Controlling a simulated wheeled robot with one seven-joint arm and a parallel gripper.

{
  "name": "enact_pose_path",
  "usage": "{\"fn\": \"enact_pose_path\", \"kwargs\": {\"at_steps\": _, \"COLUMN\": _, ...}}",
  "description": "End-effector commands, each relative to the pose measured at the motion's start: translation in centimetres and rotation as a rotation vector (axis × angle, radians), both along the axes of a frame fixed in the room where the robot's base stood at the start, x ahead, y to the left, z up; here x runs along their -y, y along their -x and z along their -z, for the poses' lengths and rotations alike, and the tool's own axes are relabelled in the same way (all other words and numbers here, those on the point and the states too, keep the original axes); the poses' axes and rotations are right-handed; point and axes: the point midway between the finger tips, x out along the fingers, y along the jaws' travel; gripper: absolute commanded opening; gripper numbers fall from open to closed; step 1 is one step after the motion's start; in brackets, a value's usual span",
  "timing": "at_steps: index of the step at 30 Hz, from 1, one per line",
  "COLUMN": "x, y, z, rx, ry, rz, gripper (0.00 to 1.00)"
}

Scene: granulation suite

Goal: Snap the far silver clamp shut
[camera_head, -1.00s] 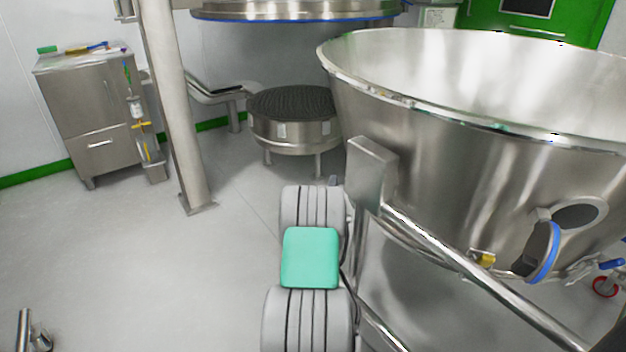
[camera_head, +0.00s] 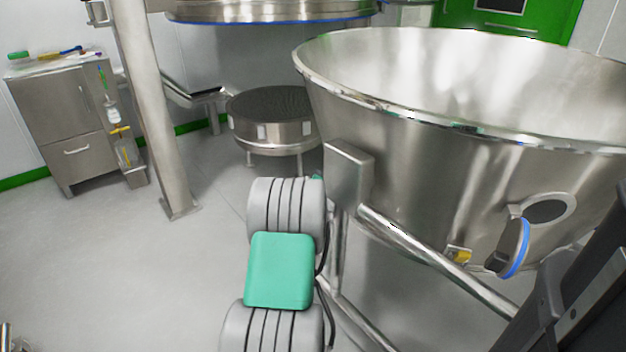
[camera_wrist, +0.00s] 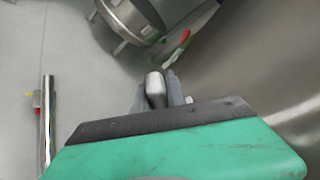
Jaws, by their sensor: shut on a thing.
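My gripper (camera_wrist: 157,88) shows in the wrist view, with grey fingers beyond a dark-edged teal housing. The fingers are shut on a silver, rounded, lever-like piece (camera_wrist: 155,90). It looks like a clamp handle, but I cannot tell which clamp it belongs to; its lower part is hidden by the housing. The head view does not show my fingers; only my grey arm with its teal pad is seen, left of the large steel bowl (camera_head: 430,165). No silver clamp can be made out clearly in the head view.
The bowl's steel frame rail (camera_head: 440,260) runs beside my arm. A blue-rimmed port lid (camera_head: 515,249) stands open on the bowl. A round sieve unit (camera_head: 272,119), a post (camera_head: 150,110) and a steel cabinet (camera_head: 62,125) stand behind.

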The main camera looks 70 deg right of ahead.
Motion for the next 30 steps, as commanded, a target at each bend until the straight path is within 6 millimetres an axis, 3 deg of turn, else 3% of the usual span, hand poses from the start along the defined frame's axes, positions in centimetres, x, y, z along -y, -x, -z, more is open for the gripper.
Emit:
{"fn": "enact_pose_path", "kwargs": {"at_steps": 17, "x": 0.0, "y": 0.05, "z": 0.02, "rx": 0.026, "ry": -0.025, "rz": 0.0, "gripper": 0.0}}
{"fn": "enact_pose_path", "kwargs": {"at_steps": 18, "x": 0.0, "y": 0.05, "z": 0.02, "rx": 0.026, "ry": -0.025, "rz": 0.0, "gripper": 0.19}}
{"fn": "enact_pose_path", "kwargs": {"at_steps": 25, "x": -0.01, "y": -0.02, "z": -0.07, "rx": 0.026, "ry": -0.023, "rz": -0.001, "gripper": 0.38}}
{"fn": "enact_pose_path", "kwargs": {"at_steps": 30, "x": 0.0, "y": -0.05, "z": -0.1, "rx": 0.026, "ry": -0.022, "rz": -0.001, "gripper": 0.38}}
